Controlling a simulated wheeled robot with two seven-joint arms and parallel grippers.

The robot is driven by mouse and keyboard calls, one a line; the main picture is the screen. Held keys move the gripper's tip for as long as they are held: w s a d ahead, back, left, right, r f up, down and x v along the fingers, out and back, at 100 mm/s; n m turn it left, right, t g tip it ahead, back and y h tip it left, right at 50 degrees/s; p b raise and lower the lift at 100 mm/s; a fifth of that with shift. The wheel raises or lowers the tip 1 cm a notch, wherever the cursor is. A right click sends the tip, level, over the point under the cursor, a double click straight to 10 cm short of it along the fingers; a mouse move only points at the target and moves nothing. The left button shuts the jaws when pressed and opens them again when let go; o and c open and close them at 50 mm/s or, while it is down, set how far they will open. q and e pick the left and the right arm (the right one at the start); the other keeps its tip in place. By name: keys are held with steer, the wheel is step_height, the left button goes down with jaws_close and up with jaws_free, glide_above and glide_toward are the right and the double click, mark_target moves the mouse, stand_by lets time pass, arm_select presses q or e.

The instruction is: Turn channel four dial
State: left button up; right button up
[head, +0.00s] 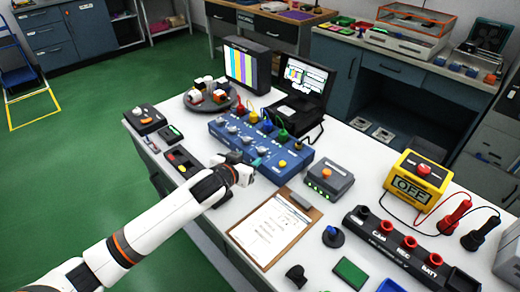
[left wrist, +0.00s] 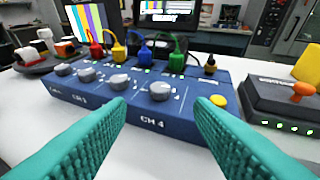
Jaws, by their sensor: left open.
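The blue channel box (head: 283,161) stands on the white bench and carries a row of grey dials. In the left wrist view the channel four dial (left wrist: 160,91) is the rightmost and nearest grey dial, above the "CH 4" label (left wrist: 152,123). My left gripper (left wrist: 161,102) is open, with its teal fingers to either side of that dial in the picture. They appear short of it, not touching. In the head view my left gripper (head: 256,163) is at the box's front edge and partly hides that area. My right gripper is not in view.
A yellow button (left wrist: 218,101) sits right of the dial. Coloured plugs with cables (left wrist: 146,53) stand behind the dials. A grey box with an orange knob (head: 327,178) stands to the right, and a clipboard (head: 274,228) lies in front.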

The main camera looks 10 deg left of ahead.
mark_target(261, 150)
arm_select(q)
steer(key=x, duration=0.3)
steer(key=shift+w, duration=0.25)
steer(key=x, duration=0.3)
steer(key=shift+w+d+f, duration=0.15)
steer(key=shift+w+f, duration=0.1)
steer(key=shift+w, duration=0.05)
steer(key=shift+w+f, duration=0.1)
steer(key=shift+w, duration=0.25)
steer(key=shift+w+d+f, duration=0.15)
steer(key=shift+w+f, duration=0.05)
steer(key=shift+w, duration=0.15)
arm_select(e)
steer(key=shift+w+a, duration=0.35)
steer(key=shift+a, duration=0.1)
arm_select(q)
steer(key=shift+c, duration=0.9)
steer(key=c, duration=0.8)
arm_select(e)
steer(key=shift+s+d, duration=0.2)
